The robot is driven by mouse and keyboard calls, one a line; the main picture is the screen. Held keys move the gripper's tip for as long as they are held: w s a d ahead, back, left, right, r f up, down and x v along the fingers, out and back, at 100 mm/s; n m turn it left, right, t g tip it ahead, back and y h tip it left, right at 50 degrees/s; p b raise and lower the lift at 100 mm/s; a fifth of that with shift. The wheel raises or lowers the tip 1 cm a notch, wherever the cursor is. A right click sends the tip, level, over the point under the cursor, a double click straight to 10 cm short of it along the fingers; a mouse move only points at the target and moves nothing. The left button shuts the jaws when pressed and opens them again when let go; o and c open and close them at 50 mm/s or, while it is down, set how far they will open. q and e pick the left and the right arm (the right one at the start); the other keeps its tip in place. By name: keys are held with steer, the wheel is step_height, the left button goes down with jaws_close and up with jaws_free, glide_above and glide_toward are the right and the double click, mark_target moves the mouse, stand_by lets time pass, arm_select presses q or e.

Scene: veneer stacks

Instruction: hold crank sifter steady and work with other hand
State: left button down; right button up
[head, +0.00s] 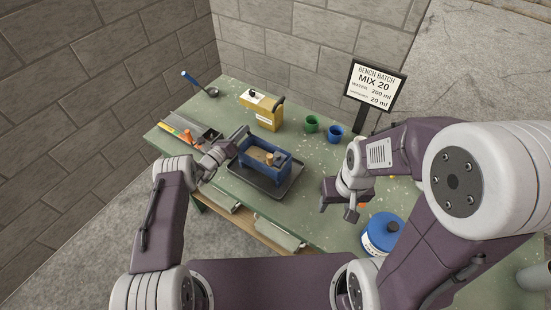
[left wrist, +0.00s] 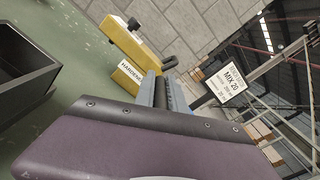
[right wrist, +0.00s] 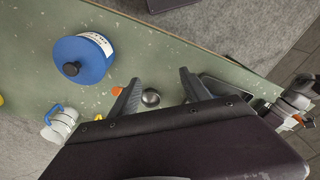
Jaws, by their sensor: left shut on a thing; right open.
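The crank sifter (head: 284,170) is a blue open box with pale brown material and a small tan knob in it. It sits on a dark tray (head: 262,190) in the middle of the green table. My left gripper (head: 240,138) is shut at the sifter's back left corner. In the left wrist view the gripper (left wrist: 165,92) hides what it holds. My right gripper (head: 338,207) is open and empty, to the right of the tray. In the right wrist view its fingers (right wrist: 157,88) are apart, with a small dark round thing (right wrist: 151,97) visible between them.
A yellow hardener can (head: 262,110), a green cup (head: 311,124), a blue cup (head: 335,133) and a sign (head: 376,84) stand at the back. A blue-lidded tub (head: 382,232) is at front right. A ladle (head: 198,83) lies back left. Table is clear between tray and cups.

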stand_by(0.3)
steer(key=c, duration=0.3)
steer(key=shift+s+g, duration=0.3)
steer(key=shift+s, duration=0.2)
steer(key=shift+c, duration=0.3)
steer(key=w+a+r, duration=0.3)
steer(key=w+r, duration=0.2)
steer(key=w, duration=0.5)
steer(key=w+a+r, duration=0.3)
steer(key=w+r, duration=0.1)
steer(key=w, duration=0.5)
steer(key=n, duration=0.2)
glide_above(270, 155)
steer(key=shift+g, duration=0.3)
steer(key=f, duration=0.6)
steer(key=shift+w+d+f, duration=0.15)
steer(key=shift+d+f, duration=0.05)
steer(key=shift+s+a+f, duration=0.2)
steer(key=shift+a, duration=0.1)
step_height(270, 155, down, 9)
steer(key=shift+r, duration=0.1)
